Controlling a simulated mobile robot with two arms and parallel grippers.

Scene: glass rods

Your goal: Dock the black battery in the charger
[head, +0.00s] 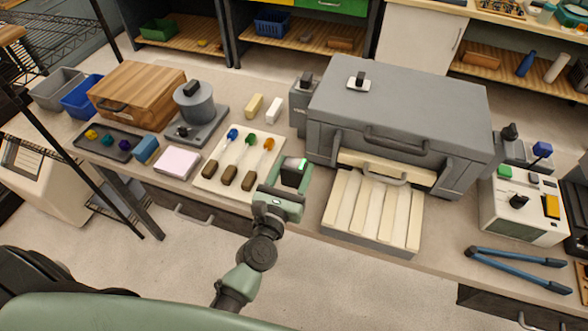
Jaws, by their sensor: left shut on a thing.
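My left gripper (287,180) is at the front part of the bench, between the cream board of glass rods and the grey furnace. It is shut on a small dark block, which looks like the black battery (292,172); my fingers hide much of it. A small green patch shows at its upper right; I cannot tell whether it belongs to the battery or to something behind. I cannot make out for sure which thing is the charger, nor whether the block touches the bench. My right gripper is not in view.
The cream board (240,158) with three coloured glass rods lies just left of my gripper. The big grey furnace (400,120) and its slatted tray (372,212) stand to the right. A pale control box (521,208) and blue-handled tongs (517,264) are farther right.

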